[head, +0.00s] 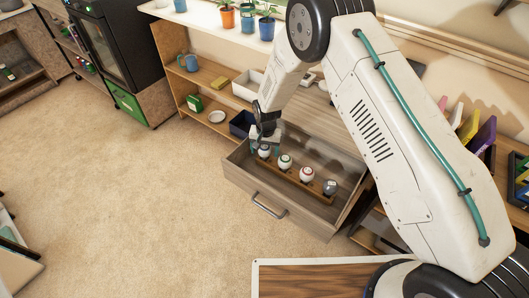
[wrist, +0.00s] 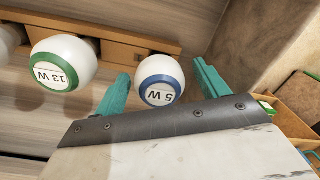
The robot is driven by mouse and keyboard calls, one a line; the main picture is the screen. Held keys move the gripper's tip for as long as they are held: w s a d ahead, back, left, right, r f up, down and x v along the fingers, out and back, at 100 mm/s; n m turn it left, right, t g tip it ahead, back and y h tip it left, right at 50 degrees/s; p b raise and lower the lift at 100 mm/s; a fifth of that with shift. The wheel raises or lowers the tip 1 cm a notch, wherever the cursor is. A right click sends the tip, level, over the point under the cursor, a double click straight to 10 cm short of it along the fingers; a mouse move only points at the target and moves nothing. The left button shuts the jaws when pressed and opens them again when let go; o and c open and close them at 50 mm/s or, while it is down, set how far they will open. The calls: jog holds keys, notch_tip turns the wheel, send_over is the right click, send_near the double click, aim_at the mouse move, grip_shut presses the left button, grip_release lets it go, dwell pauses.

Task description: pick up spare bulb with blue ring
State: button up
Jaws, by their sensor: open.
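The spare bulb with the blue ring (wrist: 160,72) is white, with a "5 W" label inside the ring. It is the leftmost bulb in the head view (head: 264,151), in a wooden rack (head: 295,184) inside the open drawer (head: 272,198). My gripper (wrist: 161,68) is open, with one teal finger on each side of this bulb in the wrist view. Whether the fingers touch it cannot be told. In the head view my gripper (head: 265,141) is over the drawer's left end, partly covering the bulb.
A green-ringed bulb (wrist: 60,63), labelled "13 W", sits beside it in the rack. A red-ringed bulb (head: 306,174) and a grey bulb (head: 329,187) follow to the right. The drawer wall (wrist: 255,50) is close to the right finger. Shelves (head: 213,118) stand left of the drawer.

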notch_tip(320, 180, down, 2)
jog(key=c, duration=1)
jog(key=shift+c, duration=0.2)
jog(key=shift+r, duration=0.15)
notch_tip(320, 180, up, 15)
dwell(0.7)
